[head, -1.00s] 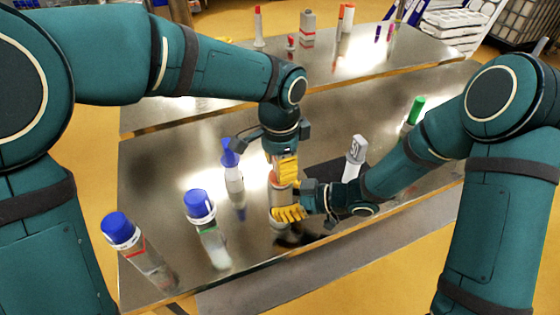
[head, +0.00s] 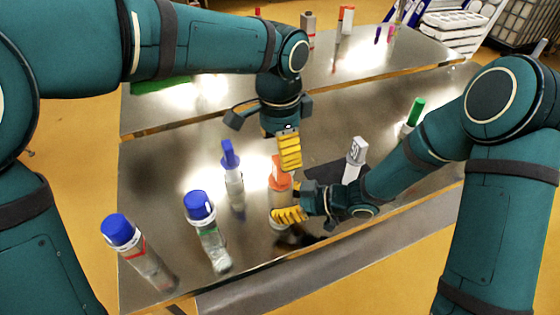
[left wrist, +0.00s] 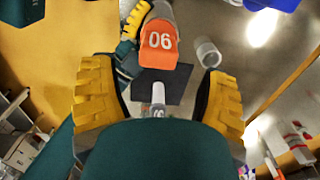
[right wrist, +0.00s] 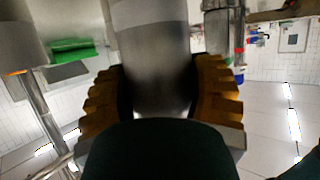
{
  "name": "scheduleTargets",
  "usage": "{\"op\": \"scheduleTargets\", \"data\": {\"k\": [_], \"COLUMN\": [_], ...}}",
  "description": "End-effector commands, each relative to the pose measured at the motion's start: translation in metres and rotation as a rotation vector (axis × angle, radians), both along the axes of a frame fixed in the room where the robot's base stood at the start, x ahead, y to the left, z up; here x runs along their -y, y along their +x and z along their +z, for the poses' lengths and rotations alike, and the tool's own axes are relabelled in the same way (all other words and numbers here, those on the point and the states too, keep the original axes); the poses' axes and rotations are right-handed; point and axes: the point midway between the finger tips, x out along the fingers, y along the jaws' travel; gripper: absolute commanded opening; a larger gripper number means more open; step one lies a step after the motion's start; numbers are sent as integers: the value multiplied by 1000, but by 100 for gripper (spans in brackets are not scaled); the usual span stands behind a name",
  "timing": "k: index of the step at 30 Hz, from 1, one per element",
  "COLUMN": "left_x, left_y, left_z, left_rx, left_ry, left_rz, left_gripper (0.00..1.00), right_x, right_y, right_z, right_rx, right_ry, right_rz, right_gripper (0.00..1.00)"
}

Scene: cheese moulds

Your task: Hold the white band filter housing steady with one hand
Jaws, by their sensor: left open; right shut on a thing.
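A clear filter housing with an orange cap (head: 281,173) stands near the table's front edge. My right gripper (head: 290,214) is shut around its body (right wrist: 152,75), low down. A pale band (right wrist: 150,35) shows on that body above the fingers in the right wrist view. My left gripper (head: 289,152) is open and empty, pointing down just above the orange cap. In the left wrist view the cap (left wrist: 160,42), marked 06, lies ahead of the spread fingers, apart from them.
Blue-capped housings stand on the left: one with a red band (head: 148,265), one with a green band (head: 210,240), one behind (head: 233,178). A grey-capped housing (head: 355,152) stands right by a dark mat (left wrist: 165,88), with a green-capped one (head: 413,112) beyond. A second table is behind.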

Motion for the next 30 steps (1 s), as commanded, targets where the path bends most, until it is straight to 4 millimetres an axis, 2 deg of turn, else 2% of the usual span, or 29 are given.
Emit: {"op": "scheduleTargets", "data": {"k": [3, 10, 15, 30], "left_x": [1, 0, 0, 0], "left_y": [0, 0, 0, 0], "left_z": [25, 54, 60, 60], "left_rx": [3, 0, -1, -1], "left_ry": [-2, -1, 0, 1], "left_rz": [0, 1, 0, 1], "left_gripper": [75, 75, 75, 75], "right_x": [0, 0, 0, 0], "right_y": [0, 0, 0, 0], "right_z": [1, 1, 1, 1], "right_rx": [1, 1, 1, 1], "right_ry": [2, 2, 2, 2], "right_rz": [0, 0, 0, 0], "right_gripper": [14, 14, 14, 14]}}
